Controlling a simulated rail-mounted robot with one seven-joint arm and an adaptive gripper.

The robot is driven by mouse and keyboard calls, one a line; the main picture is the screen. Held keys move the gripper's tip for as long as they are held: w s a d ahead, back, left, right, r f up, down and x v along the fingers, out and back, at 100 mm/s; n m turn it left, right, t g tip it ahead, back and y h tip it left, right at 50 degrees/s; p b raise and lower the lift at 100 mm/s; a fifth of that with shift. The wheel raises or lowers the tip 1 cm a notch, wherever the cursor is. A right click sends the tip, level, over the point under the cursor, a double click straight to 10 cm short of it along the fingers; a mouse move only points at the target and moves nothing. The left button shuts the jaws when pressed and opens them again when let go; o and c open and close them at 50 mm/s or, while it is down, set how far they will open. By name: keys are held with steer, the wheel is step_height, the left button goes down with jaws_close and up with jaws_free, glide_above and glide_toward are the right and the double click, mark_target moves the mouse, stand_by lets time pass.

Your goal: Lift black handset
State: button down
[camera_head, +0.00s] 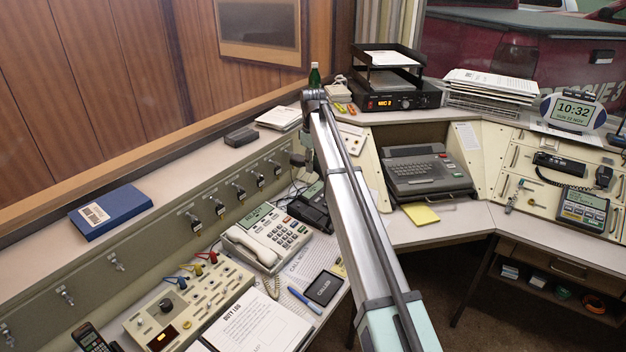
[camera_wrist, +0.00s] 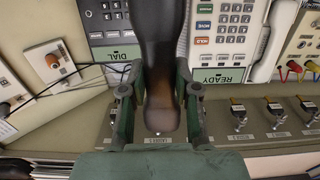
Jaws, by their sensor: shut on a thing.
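The black handset (camera_wrist: 160,75) runs down the middle of the wrist view, between the two green fingers of my gripper (camera_wrist: 157,105). The fingers are shut on it near its lower end. Its upper end runs out of the wrist view. The dark telephone (camera_wrist: 105,20) with a DIAL display lies just left of it. In the head view the dark telephone (camera_head: 312,207) is at the left desk section, partly behind my arm. My gripper (camera_head: 300,160) is hard to make out there, beside the arm. I cannot tell how far the handset is off its cradle.
A white telephone (camera_head: 262,240) with its own handset (camera_wrist: 278,40) stands close beside the dark one. A sloped panel with hanging keys (camera_wrist: 238,112) runs behind both. A switch box (camera_head: 188,308) and a duty log sheet (camera_head: 258,325) lie in front. A blue binder (camera_head: 110,212) is on the ledge.

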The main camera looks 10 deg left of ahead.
steer(key=shift+r+p, duration=1.45)
steer(key=shift+r, duration=1.7)
